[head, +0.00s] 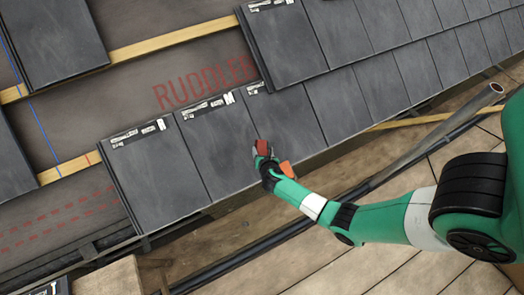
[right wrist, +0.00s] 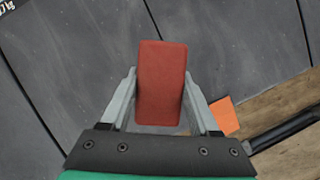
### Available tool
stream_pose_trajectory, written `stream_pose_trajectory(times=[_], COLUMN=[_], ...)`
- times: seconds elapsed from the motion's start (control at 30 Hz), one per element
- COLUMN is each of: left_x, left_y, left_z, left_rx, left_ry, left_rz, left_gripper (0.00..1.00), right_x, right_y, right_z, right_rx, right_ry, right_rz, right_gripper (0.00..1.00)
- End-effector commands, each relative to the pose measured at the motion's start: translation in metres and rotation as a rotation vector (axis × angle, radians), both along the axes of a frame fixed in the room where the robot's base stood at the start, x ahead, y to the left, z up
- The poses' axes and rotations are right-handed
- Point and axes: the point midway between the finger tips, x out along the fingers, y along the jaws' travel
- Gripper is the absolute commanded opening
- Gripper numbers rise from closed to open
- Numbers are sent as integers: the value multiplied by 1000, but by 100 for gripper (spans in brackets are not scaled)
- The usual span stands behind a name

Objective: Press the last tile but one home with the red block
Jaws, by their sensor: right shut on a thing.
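My right gripper (head: 262,150) is shut on the red block (right wrist: 160,82), one finger on each side of it. In the head view the block (head: 263,146) is over the lower course of dark grey tiles, near its front edge. In the right wrist view the block is above grey tile faces (right wrist: 75,50) and dark joint lines; whether it touches them I cannot tell. At the left end of the lower course lie an end tile (head: 158,178) and the tile beside it (head: 217,145), both with white labels on top. My left gripper is out of view.
Bare underlay with red lettering (head: 200,82) and wooden battens (head: 175,38) lies behind the lower course. More tiles (head: 50,40) lie far left. A grey pipe (head: 430,125) and plank floor (head: 420,185) are in front. An orange piece (right wrist: 224,116) sits by the eaves.

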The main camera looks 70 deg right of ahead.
Motion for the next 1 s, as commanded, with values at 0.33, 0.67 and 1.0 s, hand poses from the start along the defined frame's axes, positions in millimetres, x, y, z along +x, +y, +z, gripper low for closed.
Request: stream_pose_trajectory(times=[0.33,0.67,1.0], left_x=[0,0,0], left_y=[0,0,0], left_z=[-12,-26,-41], left_rx=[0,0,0], left_ry=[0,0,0], left_rz=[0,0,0], left_gripper=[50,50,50], right_x=[4,11,17], right_y=[-4,-10,-16], right_z=[-12,-26,-40], right_rx=[0,0,0], right_ry=[-1,-2,-1], right_rz=[-1,0,-1], right_gripper=[0,0,0])
